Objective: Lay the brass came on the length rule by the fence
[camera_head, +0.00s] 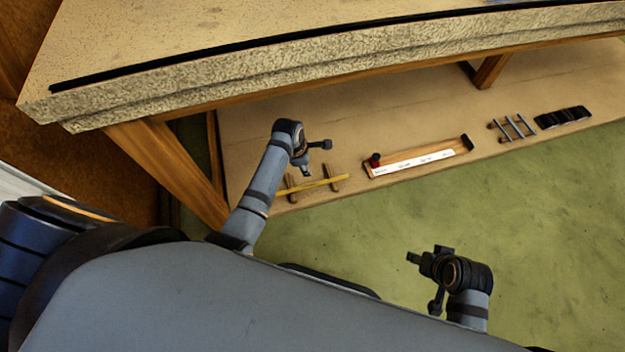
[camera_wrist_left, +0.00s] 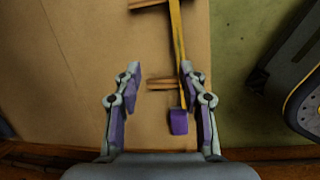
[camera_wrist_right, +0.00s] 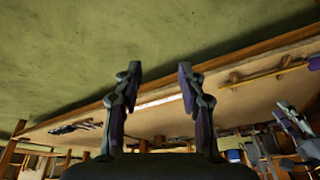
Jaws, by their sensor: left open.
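The brass came (camera_head: 313,185) is a thin yellow strip lying across two wooden rests on the low bench. In the left wrist view the came (camera_wrist_left: 177,42) has a purple piece (camera_wrist_left: 179,122) at its near end. My left gripper (camera_head: 316,160) is open above the came; in its wrist view (camera_wrist_left: 161,71) the strip passes close to the right finger. I cannot tell whether they touch. The length rule (camera_head: 415,163) has a white scale, a wooden fence strip and dark end blocks, one partly red. My right gripper (camera_head: 424,278) is open and empty (camera_wrist_right: 160,68), away from the bench.
Right of the rule stand a small rack with metal bars (camera_head: 513,128) and a row of black blocks (camera_head: 562,117). A thick stone-like tabletop (camera_head: 250,75) overhangs the bench (camera_head: 350,115), with a wooden leg (camera_head: 165,165) at left. Green floor lies clear in front.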

